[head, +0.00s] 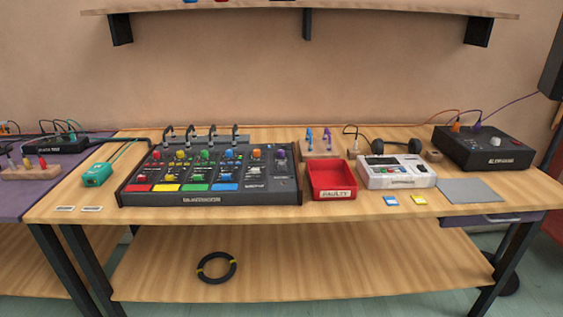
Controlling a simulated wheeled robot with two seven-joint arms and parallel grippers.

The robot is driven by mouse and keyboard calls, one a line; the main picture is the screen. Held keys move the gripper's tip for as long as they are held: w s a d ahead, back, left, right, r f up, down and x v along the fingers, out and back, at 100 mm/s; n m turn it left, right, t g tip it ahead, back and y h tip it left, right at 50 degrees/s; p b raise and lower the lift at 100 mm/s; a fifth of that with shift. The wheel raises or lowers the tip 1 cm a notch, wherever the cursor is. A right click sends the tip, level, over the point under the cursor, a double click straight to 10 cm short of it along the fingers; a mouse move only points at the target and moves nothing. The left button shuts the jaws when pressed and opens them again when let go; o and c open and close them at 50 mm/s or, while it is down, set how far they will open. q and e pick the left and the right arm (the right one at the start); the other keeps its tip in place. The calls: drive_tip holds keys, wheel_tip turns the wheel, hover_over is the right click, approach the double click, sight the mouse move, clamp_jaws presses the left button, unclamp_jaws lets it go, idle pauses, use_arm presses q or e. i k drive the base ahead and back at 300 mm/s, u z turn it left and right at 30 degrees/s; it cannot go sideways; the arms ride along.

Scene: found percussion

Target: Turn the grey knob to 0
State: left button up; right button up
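A light grey knob (494,141) sits on the top of the black box (470,158) at the back right of the table. It is small here, and I cannot read its pointer or any scale around it. A large dark mixer (210,200) stands left of centre, with rows of coloured knobs, among them an orange knob (257,153) and a purple knob (281,155). Some small controls on the mixer are too small to tell apart. Neither of my grippers is in view.
A red tray (331,166) labelled FAULTY, a white device (397,184), headphones (397,147) and a grey mat (470,198) stand around the table's right half. Cables run up from the black box. A teal device (97,175) is left of the mixer. A shelf (300,9) hangs above.

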sight(282, 164)
drive_tip(key=z, duration=2.05)
drive_tip(key=i, duration=1.75)
drive_tip(key=u, duration=2.15)
